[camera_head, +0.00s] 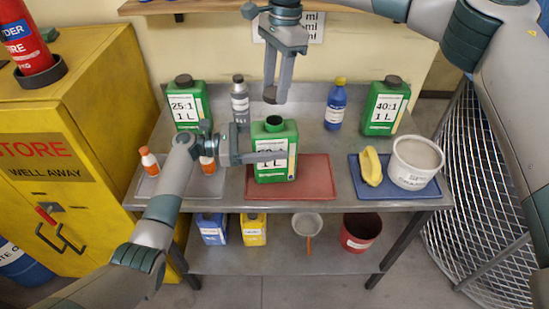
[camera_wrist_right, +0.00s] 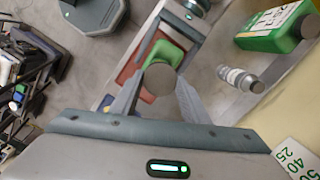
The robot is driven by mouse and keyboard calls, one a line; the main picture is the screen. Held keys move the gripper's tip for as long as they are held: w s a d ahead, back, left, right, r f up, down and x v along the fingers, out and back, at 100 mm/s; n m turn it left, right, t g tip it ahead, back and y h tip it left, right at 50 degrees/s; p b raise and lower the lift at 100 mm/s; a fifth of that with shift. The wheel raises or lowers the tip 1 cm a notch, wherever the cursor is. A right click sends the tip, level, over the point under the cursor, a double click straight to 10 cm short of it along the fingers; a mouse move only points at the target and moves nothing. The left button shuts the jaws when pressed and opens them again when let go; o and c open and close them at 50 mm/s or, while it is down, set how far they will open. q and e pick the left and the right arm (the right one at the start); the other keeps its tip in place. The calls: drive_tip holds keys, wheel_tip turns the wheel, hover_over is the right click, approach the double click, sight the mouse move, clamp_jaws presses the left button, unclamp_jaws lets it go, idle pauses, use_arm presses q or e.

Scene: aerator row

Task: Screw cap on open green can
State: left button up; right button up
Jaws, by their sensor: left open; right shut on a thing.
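The open green can (camera_head: 263,172) stands upright on the red mat (camera_head: 310,178) in the middle of the table, its dark neck uncapped. My left gripper (camera_head: 262,146) is open at the can's upper part, with one finger across its front; whether it touches the can I cannot tell. My right gripper (camera_head: 277,92) points down above and behind the can, shut on a dark round cap (camera_head: 270,94). In the right wrist view the cap (camera_wrist_right: 160,79) shows as a grey disc between the fingertips, partly covering the green can (camera_wrist_right: 163,52).
Capped green cans (camera_head: 183,103) (camera_head: 385,108), a grey bottle (camera_head: 240,100) and a blue bottle (camera_head: 335,106) stand at the back. A blue tray (camera_head: 400,190) at right holds a yellow object (camera_head: 371,166) and a white tub (camera_head: 415,163). Small orange-capped bottles (camera_head: 149,161) stand at left.

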use_arm(q)
drive_tip(key=shift+d, duration=0.4)
drive_tip(key=c, duration=1.6)
use_arm(e)
approach(276, 133)
drive_tip(key=shift+w+a+f, duration=0.3)
drive_tip(key=shift+w+f, duration=0.25)
drive_tip(key=shift+w+a+f, duration=0.25)
drive_tip(key=shift+w+f, duration=0.3)
drive_tip(key=shift+w, duration=0.05)
drive_tip(key=shift+f, duration=0.15)
drive_tip(key=shift+f, duration=0.75)
drive_tip(key=shift+f, duration=0.55)
